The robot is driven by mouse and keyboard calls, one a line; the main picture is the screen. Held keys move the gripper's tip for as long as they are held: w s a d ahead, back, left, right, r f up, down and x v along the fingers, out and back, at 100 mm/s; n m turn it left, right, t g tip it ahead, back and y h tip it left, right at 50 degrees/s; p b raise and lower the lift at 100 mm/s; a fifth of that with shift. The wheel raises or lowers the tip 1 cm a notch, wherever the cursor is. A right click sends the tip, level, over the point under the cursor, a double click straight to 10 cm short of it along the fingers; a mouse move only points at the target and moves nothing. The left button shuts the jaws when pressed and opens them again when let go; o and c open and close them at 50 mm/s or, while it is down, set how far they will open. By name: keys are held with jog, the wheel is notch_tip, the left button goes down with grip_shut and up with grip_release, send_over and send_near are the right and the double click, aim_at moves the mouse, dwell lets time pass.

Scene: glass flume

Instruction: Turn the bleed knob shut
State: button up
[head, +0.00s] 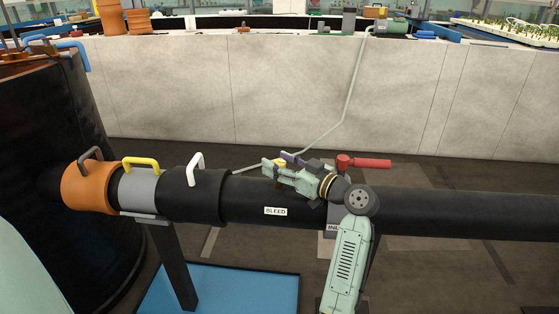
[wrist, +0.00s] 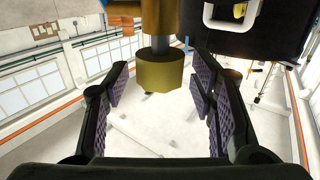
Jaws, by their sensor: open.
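The bleed knob is a brass-yellow, faceted piece on a grey stem in the wrist view (wrist: 160,76). It sits between my gripper's two fingers and looks apart from both pads. In the head view a small yellow part (head: 280,162), probably this knob, shows at my fingertips, above the black pipe (head: 245,197) with the white BLEED label (head: 276,211). My gripper (head: 284,166) is open, reaching left along the pipe top; its purple-grey pads also show in the wrist view (wrist: 159,92). In the head view the fingers partly hide the knob.
A red lever handle (head: 370,163) stands just right of my gripper, near a partly hidden label. Left along the pipe are white (head: 195,166), yellow (head: 140,162) and dark (head: 90,154) handles. A thin grey tube (head: 346,105) rises behind, before a pale wall (head: 170,90).

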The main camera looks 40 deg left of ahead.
jog(key=shift+a, duration=0.1)
jog(key=shift+c, duration=0.5)
jog(key=c, duration=1)
